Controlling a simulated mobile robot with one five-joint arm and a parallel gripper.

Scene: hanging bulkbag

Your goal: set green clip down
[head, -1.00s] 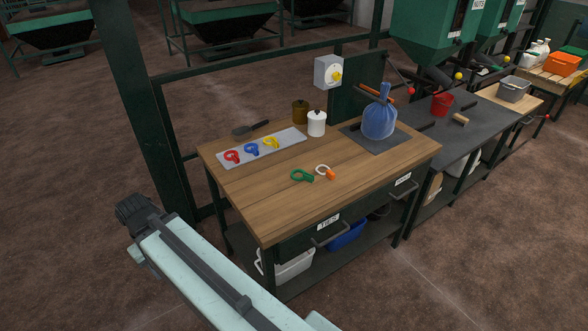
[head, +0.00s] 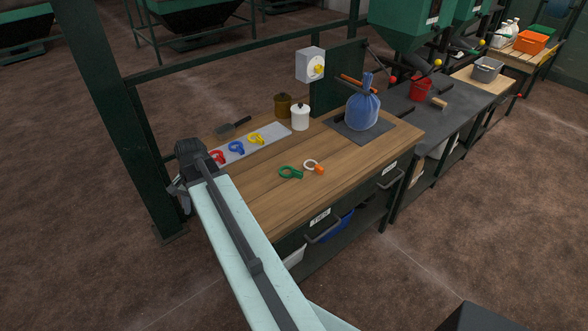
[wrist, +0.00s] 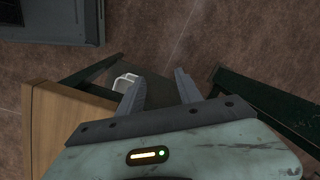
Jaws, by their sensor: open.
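The green clip (head: 290,172) lies on the wooden bench top (head: 290,205), left of a white and orange clip (head: 315,166). My gripper (wrist: 160,84) is open and empty in the wrist view, its two fingers apart over the bench's left end and the floor. In the head view my arm reaches up to the left end of the bench, well left of the green clip. The fingers are mostly hidden there. The green clip does not show in the wrist view.
A grey tray (head: 278,133) holds red, blue and yellow clips near my arm's end. Behind it stand a white jar (head: 299,117) and a brown jar (head: 282,105). A blue bag (head: 362,112) sits at the right. A green post (head: 115,110) rises left of the bench.

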